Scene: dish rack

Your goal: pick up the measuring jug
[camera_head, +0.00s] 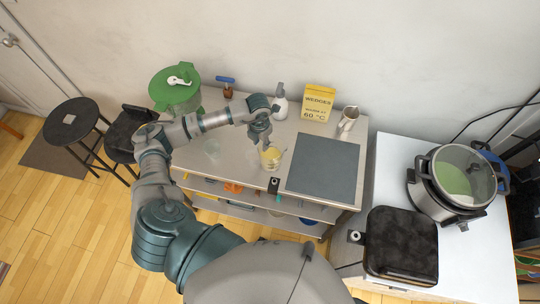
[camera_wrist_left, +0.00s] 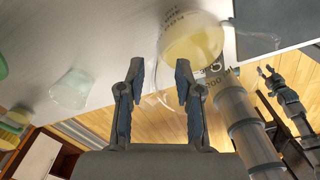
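The measuring jug (camera_head: 271,158) is clear with yellowish contents and stands near the front edge of the grey table, left of the dark square board. My left gripper (camera_head: 262,141) is just above and behind it in the head view. In the left wrist view the jug (camera_wrist_left: 193,42) is beyond the fingertips and to the right, with markings on its wall. The left gripper's fingers (camera_wrist_left: 159,78) are apart with nothing between them. My right gripper (camera_wrist_left: 268,76) shows small at the right of the wrist view, its fingers seemingly apart; the head view does not show it.
A clear glass (camera_head: 211,146) stands left of the jug. The dark board (camera_head: 323,166) lies to its right. A yellow box (camera_head: 318,102), white bottle (camera_head: 280,103), metal pitcher (camera_head: 348,119) and green bin (camera_head: 175,92) stand behind. A cooker (camera_head: 452,183) is on the right-hand table.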

